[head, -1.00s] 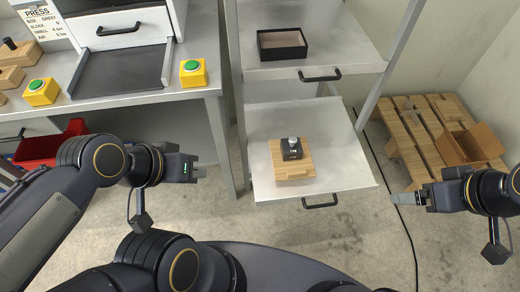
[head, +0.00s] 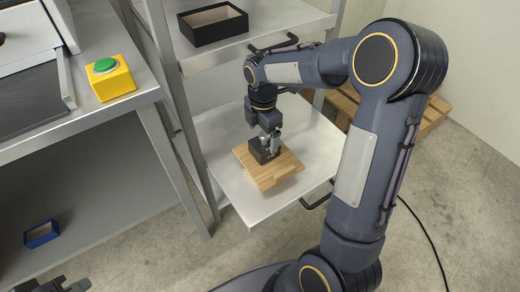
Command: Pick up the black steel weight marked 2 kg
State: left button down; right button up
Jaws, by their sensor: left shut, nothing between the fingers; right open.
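The black steel weight (head: 260,156) sits on a light wooden board (head: 285,171) on the pulled-out lower shelf (head: 222,178). Its "2 kg" mark cannot be read now. My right gripper (head: 270,147) points down at the top of the weight, with its open fingers at the metal knob. The gripper hides much of the knob, so I cannot tell whether the fingers touch it. My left gripper (head: 72,286) is shut and empty at the bottom left edge, partly cut off.
An open black box (head: 213,38) stands on the upper shelf. A workbench with a yellow green-button box (head: 112,82) is at left, a small blue bin (head: 41,235) below it. A wooden pallet (head: 436,110) is partly hidden behind my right arm.

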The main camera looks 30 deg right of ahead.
aim_at(264, 142)
jog(key=f+b, duration=0.1)
jog(key=f, duration=0.1)
jog(key=f+b, duration=0.1)
jog(key=f, duration=0.1)
jog(key=shift+s+d+f, duration=0.15)
jog(key=shift+d+f, duration=0.05)
jog(key=shift+f, duration=0.15)
jog(key=shift+r, duration=0.1)
grip_shut()
jog(key=shift+r, duration=0.15)
